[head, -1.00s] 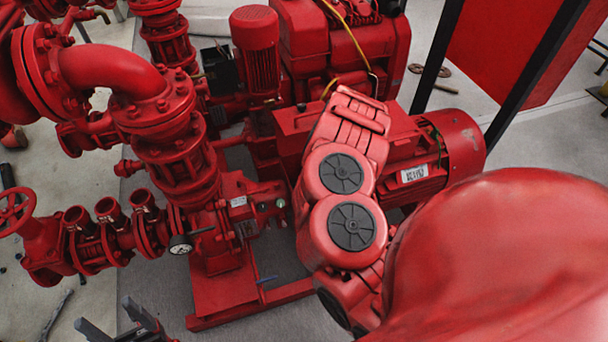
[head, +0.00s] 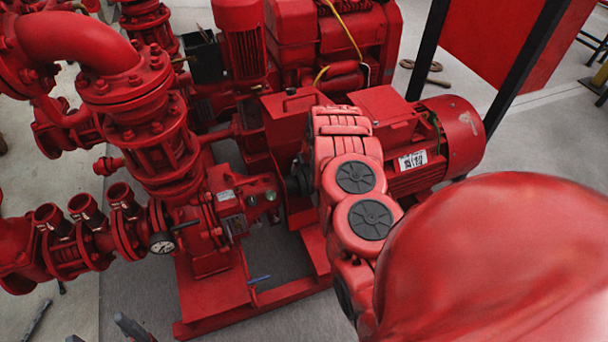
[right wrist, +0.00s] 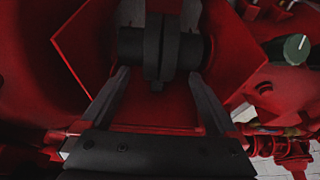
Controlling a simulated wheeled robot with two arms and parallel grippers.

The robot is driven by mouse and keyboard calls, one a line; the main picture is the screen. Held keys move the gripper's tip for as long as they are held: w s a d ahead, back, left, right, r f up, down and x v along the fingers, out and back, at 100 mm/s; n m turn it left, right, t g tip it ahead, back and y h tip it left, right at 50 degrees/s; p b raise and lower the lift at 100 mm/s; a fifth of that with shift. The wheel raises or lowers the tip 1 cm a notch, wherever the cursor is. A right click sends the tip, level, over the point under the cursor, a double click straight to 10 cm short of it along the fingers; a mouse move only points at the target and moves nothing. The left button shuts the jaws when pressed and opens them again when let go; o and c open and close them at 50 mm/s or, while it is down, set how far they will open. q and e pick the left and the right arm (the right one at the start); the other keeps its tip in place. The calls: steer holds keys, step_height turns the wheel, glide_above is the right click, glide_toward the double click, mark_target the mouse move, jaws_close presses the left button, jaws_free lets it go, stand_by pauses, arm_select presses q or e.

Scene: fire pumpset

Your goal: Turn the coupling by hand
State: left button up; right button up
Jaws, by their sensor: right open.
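The coupling (right wrist: 160,50) is a dark shaft piece with thicker discs at its middle, inside a red housing in the right wrist view. A dark part of it (head: 299,180) shows in the head view between the pump and the motor, mostly hidden by my right arm. My right gripper (right wrist: 158,78) is open, its two dark fingers pointing at the coupling with their tips on either side of its lower part. I cannot tell whether they touch it. In the head view my right gripper is hidden behind my arm. Only dark tips of my left gripper (head: 130,326) show at the bottom edge.
The red pump (head: 225,215) with flanged pipes and a gauge (head: 162,243) stands left of the coupling. The red motor (head: 450,140) is to the right. The base frame (head: 215,295) runs below. Bare floor (head: 285,325) shows in front.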

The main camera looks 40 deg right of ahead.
mark_target(303, 173)
steer(key=shift+b+x, duration=0.7)
steer(key=shift+x, duration=1.55)
steer(key=shift+w, duration=0.1)
steer(key=shift+c, duration=0.2)
